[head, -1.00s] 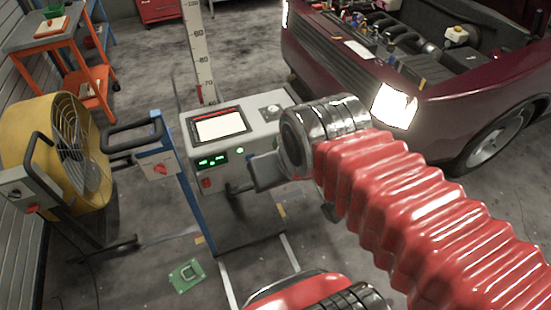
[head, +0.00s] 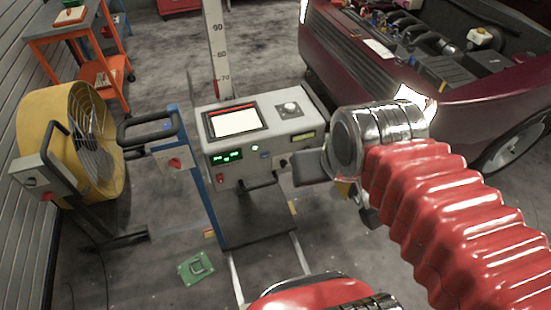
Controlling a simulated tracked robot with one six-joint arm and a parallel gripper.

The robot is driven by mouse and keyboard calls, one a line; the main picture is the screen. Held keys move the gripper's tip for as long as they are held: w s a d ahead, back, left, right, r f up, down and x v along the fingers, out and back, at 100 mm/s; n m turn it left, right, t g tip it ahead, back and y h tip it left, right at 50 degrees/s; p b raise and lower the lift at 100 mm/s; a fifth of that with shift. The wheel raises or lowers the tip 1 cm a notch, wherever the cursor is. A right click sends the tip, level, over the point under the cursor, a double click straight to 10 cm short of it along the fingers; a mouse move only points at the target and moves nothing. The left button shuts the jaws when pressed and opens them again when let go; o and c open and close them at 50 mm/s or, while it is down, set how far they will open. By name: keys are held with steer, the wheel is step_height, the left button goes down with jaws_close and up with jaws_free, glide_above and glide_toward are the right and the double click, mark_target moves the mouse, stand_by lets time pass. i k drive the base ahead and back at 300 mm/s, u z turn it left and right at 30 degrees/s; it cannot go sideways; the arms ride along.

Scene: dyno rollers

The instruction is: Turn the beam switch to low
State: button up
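A grey tester console (head: 263,170) stands on a post in mid-view, with a light screen (head: 234,122), a green-lit display (head: 227,157) and a round knob (head: 290,108) on top. A red rotary switch (head: 175,162) sits on a small box on the blue post to its left. No label is readable, so I cannot tell which control is the beam switch or how it is set. My gripper (head: 308,167) appears as a grey part at the end of my arm, beside the console's right front. Its fingertips are not clear, and no held thing shows.
A maroon car (head: 390,90) with its engine bay open stands at right, its headlight (head: 412,100) partly behind my arm. A yellow fan (head: 45,125) and an orange cart (head: 75,45) stand at left. A green board (head: 195,268) lies on the floor.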

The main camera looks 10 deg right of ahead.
mark_target(284, 163)
steer(key=u, duration=0.4)
steer(key=k, duration=0.65)
steer(key=u, duration=0.35)
steer(key=i, duration=1)
